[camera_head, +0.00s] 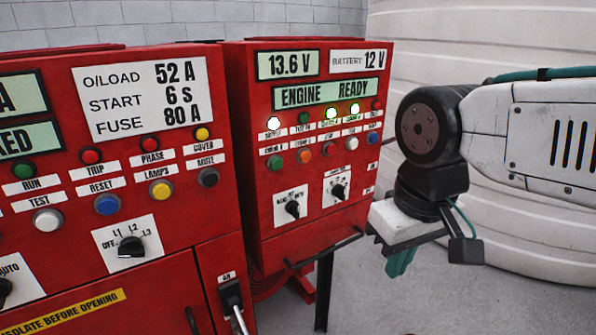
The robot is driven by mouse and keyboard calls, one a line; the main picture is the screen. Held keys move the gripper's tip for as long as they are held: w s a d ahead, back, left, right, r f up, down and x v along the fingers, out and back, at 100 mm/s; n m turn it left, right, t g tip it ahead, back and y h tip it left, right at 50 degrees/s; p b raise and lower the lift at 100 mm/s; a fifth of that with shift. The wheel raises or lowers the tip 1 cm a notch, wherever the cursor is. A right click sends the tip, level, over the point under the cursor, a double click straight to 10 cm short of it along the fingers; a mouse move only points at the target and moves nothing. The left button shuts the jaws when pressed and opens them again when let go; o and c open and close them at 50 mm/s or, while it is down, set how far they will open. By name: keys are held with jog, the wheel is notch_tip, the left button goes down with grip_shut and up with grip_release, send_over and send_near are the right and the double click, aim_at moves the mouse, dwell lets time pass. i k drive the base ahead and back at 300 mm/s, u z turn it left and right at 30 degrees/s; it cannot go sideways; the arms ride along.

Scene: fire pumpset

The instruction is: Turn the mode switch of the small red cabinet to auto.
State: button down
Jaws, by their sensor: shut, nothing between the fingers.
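The small red cabinet (248,150) stands in the middle, with an "ENGINE READY" display on its front. Two black rotary switches sit low on its panel, each on a white plate: a left switch (291,208) and a right switch (339,191). Their small lettering is too blurred to read surely, so I cannot tell which is the mode switch or where each is set. My gripper (399,264) is right of the cabinet and lower than the switches, its teal fingers shut and empty. It appears apart from the cabinet.
A larger red cabinet (215,215) with buttons and a rotary switch (131,246) stands at the left. A black rail (325,250) runs along the small cabinet's lower front. A large pale ribbed tank (480,40) stands behind my arm. Grey floor (365,300) shows bare below.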

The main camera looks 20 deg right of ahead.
aim_at(292, 207)
jog(key=k, duration=0.5)
jog(key=u, duration=1.45)
jog(key=k, duration=0.95)
jog(key=z, duration=1)
jog(key=i, duration=0.5)
jog(key=z, duration=0.1)
